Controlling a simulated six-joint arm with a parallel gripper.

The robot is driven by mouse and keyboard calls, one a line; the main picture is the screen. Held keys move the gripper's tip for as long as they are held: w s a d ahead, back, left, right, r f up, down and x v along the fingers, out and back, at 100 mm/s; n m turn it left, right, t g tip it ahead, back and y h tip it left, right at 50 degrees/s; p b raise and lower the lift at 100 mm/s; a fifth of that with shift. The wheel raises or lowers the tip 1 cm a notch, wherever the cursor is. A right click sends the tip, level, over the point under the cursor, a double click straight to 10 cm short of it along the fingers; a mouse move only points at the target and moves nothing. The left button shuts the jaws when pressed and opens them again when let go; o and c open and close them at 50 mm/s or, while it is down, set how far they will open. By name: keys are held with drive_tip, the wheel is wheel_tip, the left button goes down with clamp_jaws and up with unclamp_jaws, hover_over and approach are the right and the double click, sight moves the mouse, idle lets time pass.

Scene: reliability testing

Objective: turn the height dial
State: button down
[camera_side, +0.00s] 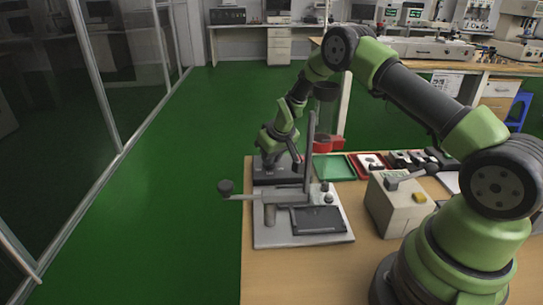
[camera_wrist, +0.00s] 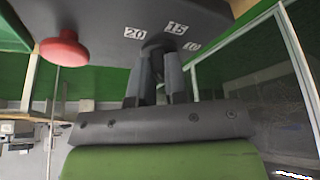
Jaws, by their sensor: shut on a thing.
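The height dial (camera_wrist: 157,44) is a dark round knob on a dark panel in the wrist view. White labels reading 20, 15 and 10 (camera_wrist: 177,28) stand around its edge. My gripper (camera_wrist: 158,58) has its two dark fingers closed on the dial from either side. The fingertips hide part of the dial, and its pointer cannot be made out. In the side view my green arm reaches over the bench to the far left end, behind an upright post; the dial itself cannot be made out there.
A red round knob (camera_wrist: 63,50) sticks out near the dial. A grey press stand (camera_side: 262,236) with a ball-ended lever (camera_side: 226,187) stands in front. A beige box (camera_side: 398,205), a green tray (camera_side: 333,168) and a red tray (camera_side: 366,159) are to the right.

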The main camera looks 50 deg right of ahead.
drive_tip(key=shift+m, duration=0.5)
drive_tip(key=c, duration=1.1)
unclamp_jaws()
drive_tip(key=shift+c, duration=0.2)
drive_tip(key=v, duration=1)
drive_tip(key=shift+a, duration=0.2)
drive_tip(key=shift+w, duration=0.1)
